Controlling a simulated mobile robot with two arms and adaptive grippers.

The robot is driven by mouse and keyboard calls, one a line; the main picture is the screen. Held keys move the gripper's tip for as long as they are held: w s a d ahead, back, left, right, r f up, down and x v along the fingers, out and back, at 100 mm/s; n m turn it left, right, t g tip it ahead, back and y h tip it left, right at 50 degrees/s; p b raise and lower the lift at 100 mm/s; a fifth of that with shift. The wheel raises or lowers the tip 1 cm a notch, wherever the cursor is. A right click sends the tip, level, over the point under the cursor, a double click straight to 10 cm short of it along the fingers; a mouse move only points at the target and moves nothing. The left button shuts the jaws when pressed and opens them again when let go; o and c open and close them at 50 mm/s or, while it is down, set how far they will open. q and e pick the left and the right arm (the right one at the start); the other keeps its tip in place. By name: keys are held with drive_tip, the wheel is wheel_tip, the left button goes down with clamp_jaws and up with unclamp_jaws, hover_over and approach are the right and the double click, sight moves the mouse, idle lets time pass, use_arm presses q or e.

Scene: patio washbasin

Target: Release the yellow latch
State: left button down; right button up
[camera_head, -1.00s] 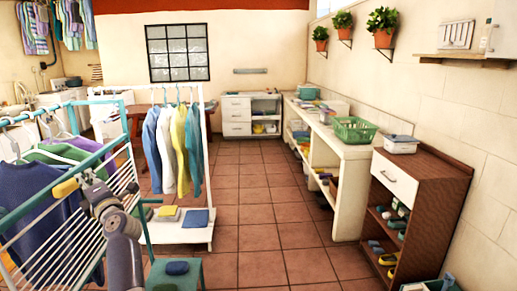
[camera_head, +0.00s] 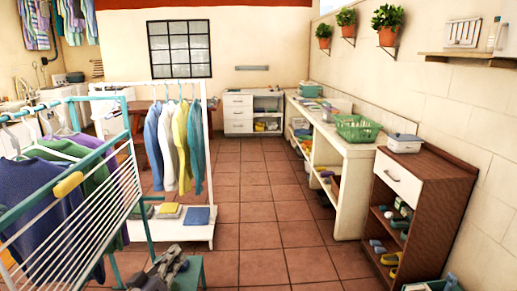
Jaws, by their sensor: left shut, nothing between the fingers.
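The yellow latch (camera_head: 68,184) sits on the outer frame of the teal drying rack (camera_head: 128,150) at the left, tilted with its right end higher. Nothing covers it, and my left gripper is apart from it. My left gripper (camera_head: 172,262) is low at the bottom edge, right of the rack and in front of a small teal stool (camera_head: 196,274). It is shut and empty, and partly cut off by the frame. My right gripper is out of view.
Clothes hang on the teal rack and on a white rail (camera_head: 207,130) behind it. A brown shelf unit (camera_head: 425,190) and white counter (camera_head: 345,150) line the right wall. The tiled floor (camera_head: 262,205) between is clear.

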use_arm(q)
drive_tip(key=s+d+f+m+g+y, duration=0.15)
drive_tip(key=s+f+g, duration=0.25)
drive_tip(key=s+f, duration=0.45)
drive_tip(key=s+d+f+m+g+h, duration=0.1)
drive_tip(key=s+d+f+m+g, duration=0.25)
drive_tip(key=s+f, duration=0.55)
drive_tip(key=s+a+f+g+y, duration=0.1)
drive_tip(key=s+a+g+y, duration=0.15)
drive_tip(key=s, duration=0.65)
drive_tip(key=s+a+f+g+y, duration=0.15)
drive_tip(key=s+g, duration=0.25)
drive_tip(key=s, duration=0.5)
wheel_tip(320, 180, down, 28)
drive_tip(key=s, duration=0.2)
drive_tip(key=s+a+f+g, duration=0.2)
drive_tip(key=s+a+f, duration=0.1)
drive_tip(key=s+f, duration=1.1)
drive_tip(key=shift+s+a+f, duration=0.15)
drive_tip(key=shift+s+f, duration=0.2)
drive_tip(key=shift+s, duration=0.8)
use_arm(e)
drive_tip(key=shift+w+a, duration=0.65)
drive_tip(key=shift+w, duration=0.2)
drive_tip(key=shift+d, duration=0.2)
